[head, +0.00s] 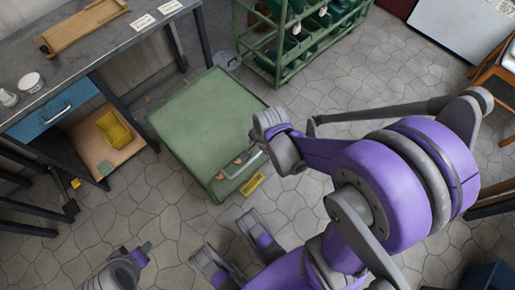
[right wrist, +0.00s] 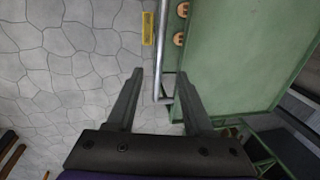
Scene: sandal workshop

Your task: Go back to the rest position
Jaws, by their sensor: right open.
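My right gripper (right wrist: 160,75) is open, with its two dark fingers spread in the right wrist view. The metal handle bar (right wrist: 161,40) of the green cart shows between the fingers; whether they touch it I cannot tell. In the head view my right gripper (head: 284,150) is beside the front edge of the green cart (head: 205,120), close to its handle (head: 243,168). My right arm reaches across the right half. A grey and purple part at the lower left looks like the end of my left arm (head: 118,272); its jaws cannot be made out.
A workbench (head: 75,55) with a wooden tray (head: 85,24) and blue drawer (head: 53,108) stands at left. A yellow item (head: 114,130) lies on its lower shelf. A green rack (head: 283,62) stands behind the cart. A wooden chair is at right. Stone floor (head: 165,215) is open in front.

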